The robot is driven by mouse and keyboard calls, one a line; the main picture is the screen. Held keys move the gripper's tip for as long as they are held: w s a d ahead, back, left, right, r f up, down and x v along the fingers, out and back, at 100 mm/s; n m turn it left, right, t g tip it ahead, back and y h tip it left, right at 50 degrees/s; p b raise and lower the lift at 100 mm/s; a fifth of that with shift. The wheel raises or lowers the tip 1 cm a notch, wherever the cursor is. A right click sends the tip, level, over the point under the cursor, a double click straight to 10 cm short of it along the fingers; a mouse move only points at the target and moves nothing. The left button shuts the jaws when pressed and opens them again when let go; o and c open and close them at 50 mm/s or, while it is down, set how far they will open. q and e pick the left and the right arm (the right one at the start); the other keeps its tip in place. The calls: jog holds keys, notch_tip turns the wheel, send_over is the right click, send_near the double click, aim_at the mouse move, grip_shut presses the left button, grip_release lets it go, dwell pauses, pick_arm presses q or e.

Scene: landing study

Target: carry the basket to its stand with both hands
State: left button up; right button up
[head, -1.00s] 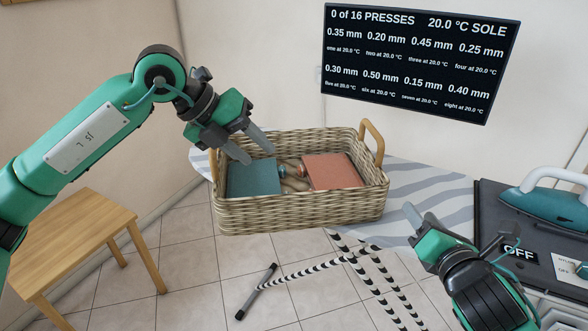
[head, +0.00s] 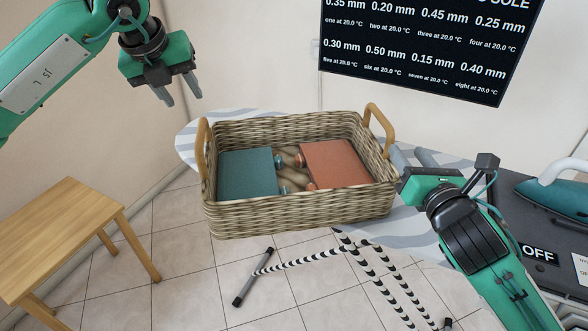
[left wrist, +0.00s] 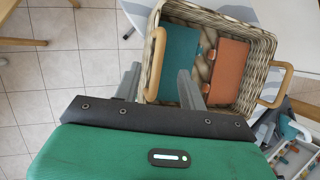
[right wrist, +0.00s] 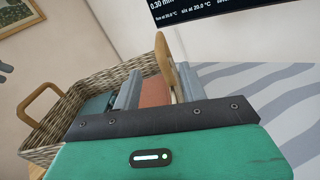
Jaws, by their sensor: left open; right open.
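The wicker basket (head: 300,215) stands upright on the striped ironing board (head: 190,148). My left gripper (head: 178,97) is open and empty, above and apart from the basket's left handle (head: 202,150). In the left wrist view that handle (left wrist: 155,62) appears between the fingers, farther off. My right gripper (head: 412,157) is open beside the right handle (head: 380,128). In the right wrist view this handle (right wrist: 166,62) shows between the fingers; I cannot tell whether they touch.
A small wooden table (head: 65,235) with a bare top stands at the left. An iron (head: 555,205) rests on a dark surface at the right. A screen (head: 430,50) hangs on the wall behind. Striped legs stand on the tiled floor below the board.

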aim_at(201, 121)
pick_arm(q)
jog(key=x, duration=1.1)
jog(key=shift+w+f, duration=0.1)
jog(key=shift+f, duration=0.1)
pick_arm(e)
jog(key=w, duration=0.3)
jog(key=w+a, duration=0.1)
jog(key=w, duration=0.3)
jog(key=w+a, duration=0.1)
jog(key=w, duration=0.3)
jog(key=shift+w, duration=0.1)
pick_arm(q)
grip_shut()
pick_arm(e)
grip_shut()
pick_arm(q)
jog(key=shift+r, duration=0.1)
